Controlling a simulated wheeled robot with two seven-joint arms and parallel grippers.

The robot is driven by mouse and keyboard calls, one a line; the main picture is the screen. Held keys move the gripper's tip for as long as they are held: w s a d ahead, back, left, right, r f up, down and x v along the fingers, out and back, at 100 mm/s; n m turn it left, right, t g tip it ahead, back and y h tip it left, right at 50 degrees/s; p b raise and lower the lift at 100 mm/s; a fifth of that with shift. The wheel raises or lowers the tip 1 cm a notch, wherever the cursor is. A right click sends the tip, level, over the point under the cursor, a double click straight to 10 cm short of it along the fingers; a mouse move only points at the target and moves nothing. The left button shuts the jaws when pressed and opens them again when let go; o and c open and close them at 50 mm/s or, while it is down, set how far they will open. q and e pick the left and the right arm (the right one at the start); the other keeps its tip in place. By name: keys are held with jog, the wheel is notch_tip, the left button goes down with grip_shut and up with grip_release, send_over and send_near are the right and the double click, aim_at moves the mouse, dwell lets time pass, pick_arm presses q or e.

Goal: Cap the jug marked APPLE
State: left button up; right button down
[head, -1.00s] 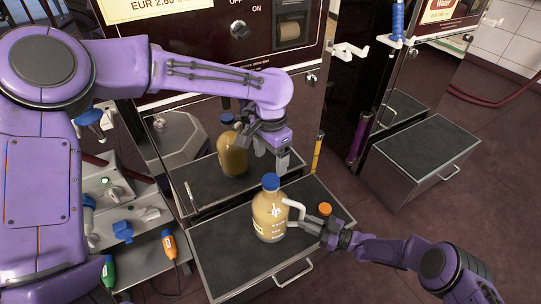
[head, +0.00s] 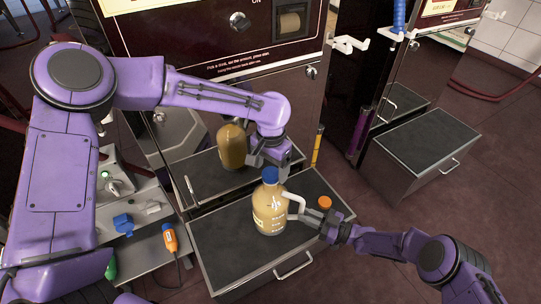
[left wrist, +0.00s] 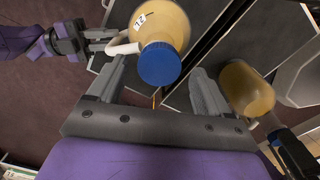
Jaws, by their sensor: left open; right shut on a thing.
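A jug of amber liquid (head: 268,215) stands upright on the dark-topped drawer unit, its marking too small to read. A blue cap (head: 270,175) sits on its neck; whether it is tight I cannot tell. My left gripper (head: 275,168) is open just above and behind the cap. In the left wrist view the blue cap (left wrist: 159,65) shows between the spread fingers, with no visible contact. My right gripper (head: 316,223) is shut on the jug's white handle (head: 295,202). An orange cap (head: 324,203) lies on the drawer top, right of the jug.
The drawer top (head: 225,245) is clear left of the jug. The machine's shiny front stands close behind and mirrors the jug. A grey shelf (head: 150,255) with an orange-handled tool (head: 169,238) is at the left. A second drawer unit (head: 425,140) stands at the right.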

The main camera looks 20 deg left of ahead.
pick_arm(q)
jog(key=shift+f, duration=0.65)
jog(key=c, duration=1.2)
jog(key=shift+m, duration=1.1)
jog(key=m, duration=0.4)
jog(key=shift+m, duration=0.3)
jog(key=m, duration=0.4)
jog(key=o, duration=1.3)
jog(key=shift+c, duration=0.2)
